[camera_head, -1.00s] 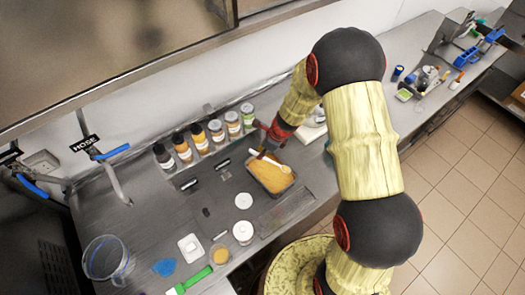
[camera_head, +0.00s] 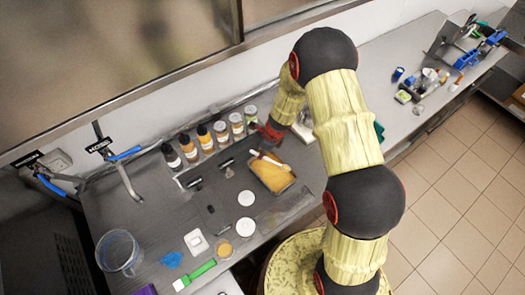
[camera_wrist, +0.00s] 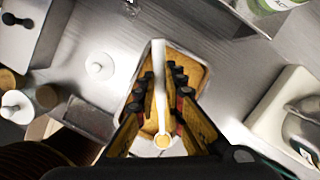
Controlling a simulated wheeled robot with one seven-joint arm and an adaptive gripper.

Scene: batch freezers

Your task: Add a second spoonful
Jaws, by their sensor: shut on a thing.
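A clear tub (camera_head: 291,186) of orange-yellow contents stands on the steel counter, and it also shows in the wrist view (camera_wrist: 206,67). A white spoon (camera_head: 268,160) lies across the view of the tub. In the wrist view, my gripper (camera_wrist: 163,88) has its dark fingers closed from both sides on the handle of the spoon (camera_wrist: 158,55). The spoon's round bowl shows orange-yellow at the near end, close to my gripper's base. Whether the spoon touches the contents cannot be told. In the head view my arm hides most of my gripper.
Several bottles and jars (camera_head: 205,140) line the wall left of the tub. White round lids (camera_head: 246,198), a small cup (camera_head: 223,248), a white square dish (camera_head: 197,242), a green-handled tool (camera_head: 195,275), a blue piece (camera_head: 171,259) and a clear jug (camera_head: 118,252) stand nearer the left front.

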